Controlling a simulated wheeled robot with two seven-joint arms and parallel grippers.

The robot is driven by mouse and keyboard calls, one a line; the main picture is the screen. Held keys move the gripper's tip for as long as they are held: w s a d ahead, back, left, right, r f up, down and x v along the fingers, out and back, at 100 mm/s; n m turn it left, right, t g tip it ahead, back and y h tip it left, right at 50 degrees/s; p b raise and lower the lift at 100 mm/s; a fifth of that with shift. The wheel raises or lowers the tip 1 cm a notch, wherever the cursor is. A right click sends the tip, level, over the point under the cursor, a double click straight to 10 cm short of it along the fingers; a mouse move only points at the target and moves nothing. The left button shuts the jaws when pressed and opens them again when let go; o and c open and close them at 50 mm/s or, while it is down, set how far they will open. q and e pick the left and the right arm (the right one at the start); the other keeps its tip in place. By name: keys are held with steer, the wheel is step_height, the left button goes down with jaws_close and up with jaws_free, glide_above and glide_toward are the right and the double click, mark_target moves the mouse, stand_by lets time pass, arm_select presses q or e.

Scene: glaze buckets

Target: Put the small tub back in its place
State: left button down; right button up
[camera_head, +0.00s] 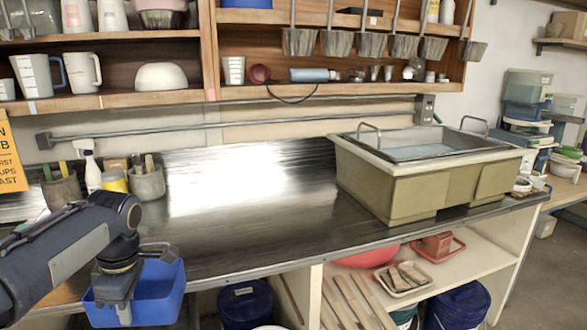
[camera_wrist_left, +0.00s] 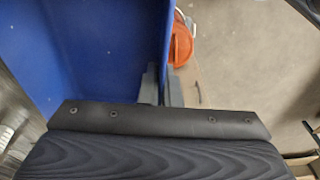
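The small tub is blue and open-topped (camera_head: 158,289); it is at the lower left of the head view, in front of the counter's front edge. My left gripper (camera_head: 123,308) comes down over its near wall. In the left wrist view the tub (camera_wrist_left: 105,45) fills the upper left, and its wall passes between the two fingers of my left gripper (camera_wrist_left: 162,88), which look closed on it. The fingers hide part of the wall. The tub looks empty where its inside shows. My right gripper is in neither view.
The metal counter (camera_head: 240,220) is clear in the middle. A big beige basin (camera_head: 410,190) stands on its right. A spray bottle (camera_head: 90,170) and tool pots (camera_head: 148,184) stand at its left. Scoops (camera_head: 337,43) hang from the shelf above. Blue buckets (camera_head: 246,305) stand below.

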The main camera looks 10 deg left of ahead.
arm_select(q)
steer(key=w+d+f+m+t, duration=0.1)
steer(key=w+d+f+m, duration=0.2)
steer(key=d+f+m, duration=0.6)
steer(key=w+d+f+m+h, duration=0.1)
steer(key=w+d+f+m, duration=0.2)
steer(key=d+f+m, duration=0.6)
step_height(320, 180, down, 7)
steer(key=m, duration=0.3)
steer(key=shift+d+m+t, duration=0.3)
steer(key=shift+d+t, duration=0.05)
steer(key=shift+t, duration=0.05)
steer(key=shift+f, duration=0.1)
